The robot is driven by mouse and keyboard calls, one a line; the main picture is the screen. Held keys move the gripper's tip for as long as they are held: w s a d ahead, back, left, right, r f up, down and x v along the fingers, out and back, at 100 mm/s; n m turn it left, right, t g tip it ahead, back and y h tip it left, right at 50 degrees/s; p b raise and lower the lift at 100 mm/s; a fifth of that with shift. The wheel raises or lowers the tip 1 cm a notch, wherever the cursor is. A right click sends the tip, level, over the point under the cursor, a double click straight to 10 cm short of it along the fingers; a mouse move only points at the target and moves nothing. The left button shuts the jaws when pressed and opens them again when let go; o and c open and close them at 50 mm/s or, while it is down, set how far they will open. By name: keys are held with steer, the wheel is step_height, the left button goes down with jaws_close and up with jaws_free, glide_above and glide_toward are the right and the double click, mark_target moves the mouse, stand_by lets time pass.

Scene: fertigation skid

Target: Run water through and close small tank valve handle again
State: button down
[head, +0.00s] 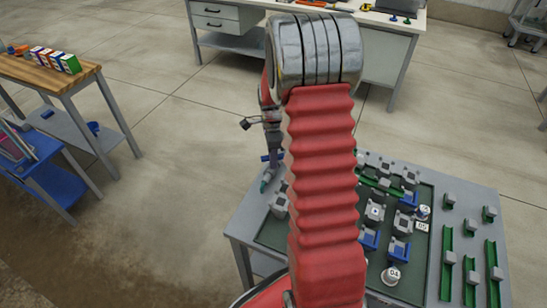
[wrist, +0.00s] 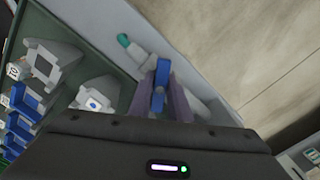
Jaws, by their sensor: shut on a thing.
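A blue valve handle (wrist: 162,72) stands between the fingers of my gripper (wrist: 160,98) in the wrist view. The gripper is shut on it. The handle sits over a pale pipe-like body (wrist: 138,56) with a teal end (wrist: 123,40), along the edge of the grey table. The fingers hide part of the handle and pipe. In the head view my gripper (head: 272,146) is low at the table's left edge, and the teal end (head: 265,185) shows just below it. I cannot see a tank or any water clearly.
The skid table (head: 480,198) carries a dark green tray with several grey and blue fittings, and green rails on the right. A wooden bench (head: 45,72) with small boxes stands at the left. A white workbench (head: 380,62) is behind. Open concrete floor lies between them.

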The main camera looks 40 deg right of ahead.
steer(key=m, duration=0.4)
steer(key=shift+m, duration=2.2)
steer(key=c, duration=1.6)
jaws_free()
steer(key=shift+r, duration=5)
